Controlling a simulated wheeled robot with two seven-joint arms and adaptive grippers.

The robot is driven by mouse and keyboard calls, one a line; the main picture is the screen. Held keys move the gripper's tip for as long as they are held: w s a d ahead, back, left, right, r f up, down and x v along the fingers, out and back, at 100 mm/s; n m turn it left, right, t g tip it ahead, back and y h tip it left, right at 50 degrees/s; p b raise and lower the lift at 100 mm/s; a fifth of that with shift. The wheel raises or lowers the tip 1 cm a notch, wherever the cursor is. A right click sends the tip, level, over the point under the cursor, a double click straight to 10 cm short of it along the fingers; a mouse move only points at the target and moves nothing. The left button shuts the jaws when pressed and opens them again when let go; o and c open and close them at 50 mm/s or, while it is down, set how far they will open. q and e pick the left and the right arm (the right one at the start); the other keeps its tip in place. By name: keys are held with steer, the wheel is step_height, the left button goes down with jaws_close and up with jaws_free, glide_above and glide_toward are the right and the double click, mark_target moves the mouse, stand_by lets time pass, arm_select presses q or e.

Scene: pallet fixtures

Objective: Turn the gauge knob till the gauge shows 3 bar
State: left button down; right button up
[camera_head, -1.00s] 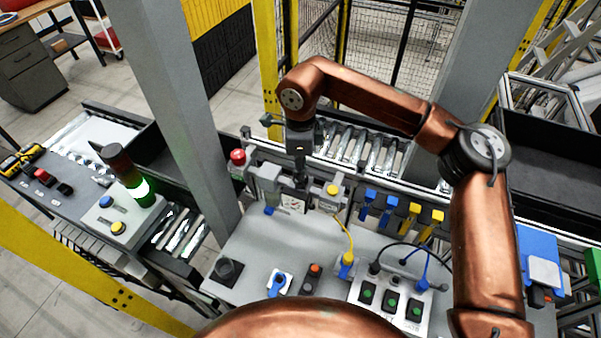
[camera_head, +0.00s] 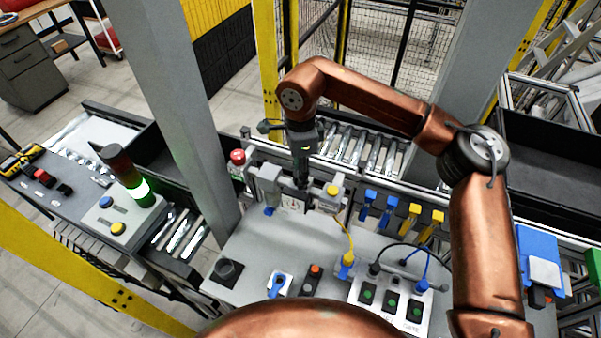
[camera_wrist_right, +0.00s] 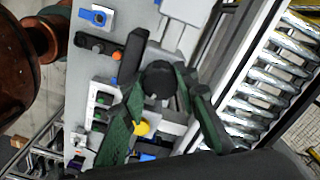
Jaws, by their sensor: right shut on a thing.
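My right gripper (camera_head: 301,184) reaches down from above to the gauge unit at the back of the grey panel. In the right wrist view the two dark green-sided fingers (camera_wrist_right: 160,72) are closed around a round black knob (camera_wrist_right: 157,80), which I take to be the gauge knob. The gauge's white face (camera_head: 293,203) shows just below the gripper in the head view, partly covered. Its needle and reading are too small to make out. My left gripper is not in view.
Close by stand a grey box with a yellow button (camera_head: 333,190) and a red-topped button post (camera_head: 237,157). Blue and yellow plugs (camera_head: 369,197) line the panel's back edge. A roller conveyor (camera_head: 365,150) runs behind. Cables and green-button switches (camera_head: 391,301) lie to the front right.

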steer(key=o, duration=1.2)
steer(key=shift+c, duration=0.2)
step_height(320, 180, up, 12)
